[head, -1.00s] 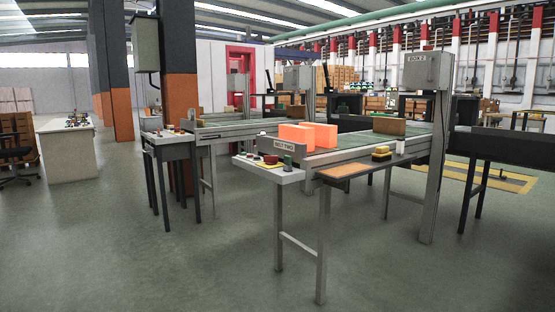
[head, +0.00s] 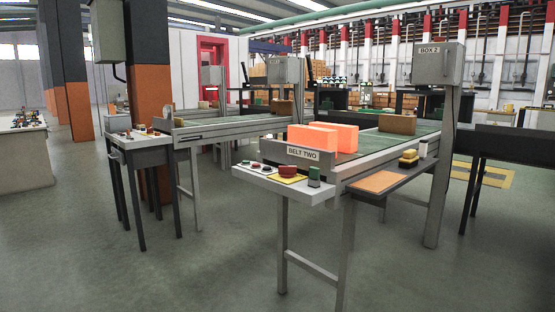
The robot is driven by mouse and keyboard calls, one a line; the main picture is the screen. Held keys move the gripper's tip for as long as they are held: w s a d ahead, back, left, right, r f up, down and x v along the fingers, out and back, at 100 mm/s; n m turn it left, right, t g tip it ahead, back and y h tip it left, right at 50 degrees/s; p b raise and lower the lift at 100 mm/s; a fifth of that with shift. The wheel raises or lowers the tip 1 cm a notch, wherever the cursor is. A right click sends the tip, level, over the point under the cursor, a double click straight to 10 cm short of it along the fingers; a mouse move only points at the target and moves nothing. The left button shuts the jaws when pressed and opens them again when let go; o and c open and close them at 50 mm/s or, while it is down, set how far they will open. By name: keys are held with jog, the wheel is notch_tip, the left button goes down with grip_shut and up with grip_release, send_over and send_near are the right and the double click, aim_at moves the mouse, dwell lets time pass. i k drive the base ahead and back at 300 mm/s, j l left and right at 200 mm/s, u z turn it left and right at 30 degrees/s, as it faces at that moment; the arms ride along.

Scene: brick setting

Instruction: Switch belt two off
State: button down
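Belt two (head: 365,146) is a green conveyor in a grey frame, with a "BELT TWO" sign (head: 303,153) at its near end. A pale control shelf (head: 270,184) juts out below the sign. On it are a red button (head: 288,171) on a yellow plate, a green cylinder-like control (head: 314,176) and several small red, green and dark controls (head: 256,165) to the left. Their settings are too small to tell. A grey box marked "BOX 2" (head: 438,65) is on a post at the right. My gripper is not in view.
Glowing orange blocks (head: 325,138) and a brown block (head: 397,123) sit on belt two. A side table (head: 385,180) with yellow items (head: 409,158) adjoins it at right. Another conveyor (head: 225,128) with a dark-legged control table (head: 140,141) stands left. The floor in front (head: 200,270) is clear.

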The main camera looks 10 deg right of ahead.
aim_at(286, 172)
jog(key=i+j+z, duration=0.15)
jog(key=i+j, duration=0.75)
jog(key=i, duration=0.15)
